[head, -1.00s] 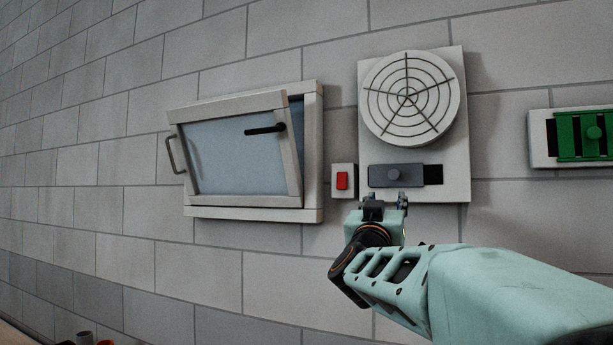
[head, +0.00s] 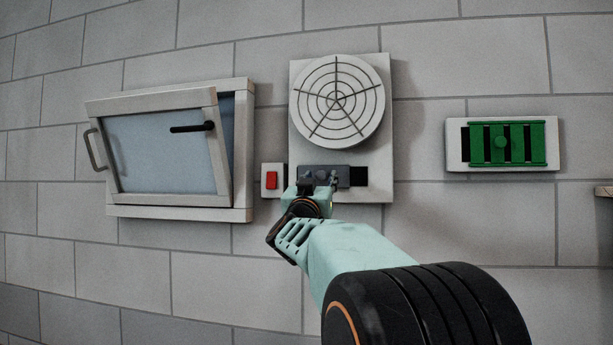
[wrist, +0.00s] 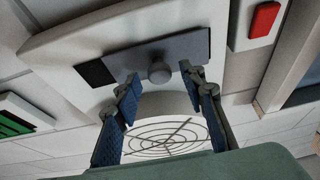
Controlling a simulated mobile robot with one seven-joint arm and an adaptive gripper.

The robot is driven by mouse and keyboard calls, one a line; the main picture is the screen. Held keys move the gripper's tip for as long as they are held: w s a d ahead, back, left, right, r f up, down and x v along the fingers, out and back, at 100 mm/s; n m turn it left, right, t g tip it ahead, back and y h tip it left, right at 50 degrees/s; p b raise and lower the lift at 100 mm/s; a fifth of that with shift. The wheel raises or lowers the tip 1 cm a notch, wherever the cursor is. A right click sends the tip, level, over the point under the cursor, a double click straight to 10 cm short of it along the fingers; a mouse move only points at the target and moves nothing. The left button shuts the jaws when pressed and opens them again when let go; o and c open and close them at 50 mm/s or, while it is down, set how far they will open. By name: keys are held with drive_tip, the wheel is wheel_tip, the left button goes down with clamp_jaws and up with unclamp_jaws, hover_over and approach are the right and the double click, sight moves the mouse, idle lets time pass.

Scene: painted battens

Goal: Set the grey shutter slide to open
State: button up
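The grey shutter slide (head: 343,171) is a flat plate with a round knob, below the round vent grille (head: 338,102) on a pale panel. It sits toward the left of its track, with a black slot (head: 360,176) bare at its right. The wrist view shows the slide (wrist: 190,46) upside down, with the knob (wrist: 159,72) clear and the slot at the left. My gripper (head: 319,183) is at the slide and partly hides it. In the wrist view, my gripper (wrist: 160,76) is open, with a fingertip on each side of the knob and gaps visible.
A box with a red switch (head: 271,180) is close left of the panel. Further left, a tilted window (head: 160,150) with a black handle sticks out. A green slatted shutter (head: 507,143) is on the wall at right, with bare wall between.

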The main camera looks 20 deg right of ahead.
sight(344, 172)
drive_tip(key=shift+w+d+r, duration=0.1)
clamp_jaws()
idle(0.3)
drive_tip(key=s+d, duration=0.1)
drive_tip(key=s+d+b, duration=0.1)
drive_tip(key=d, duration=0.1)
drive_tip(key=s+d+b, duration=0.1)
drive_tip(key=shift+d, duration=0.3)
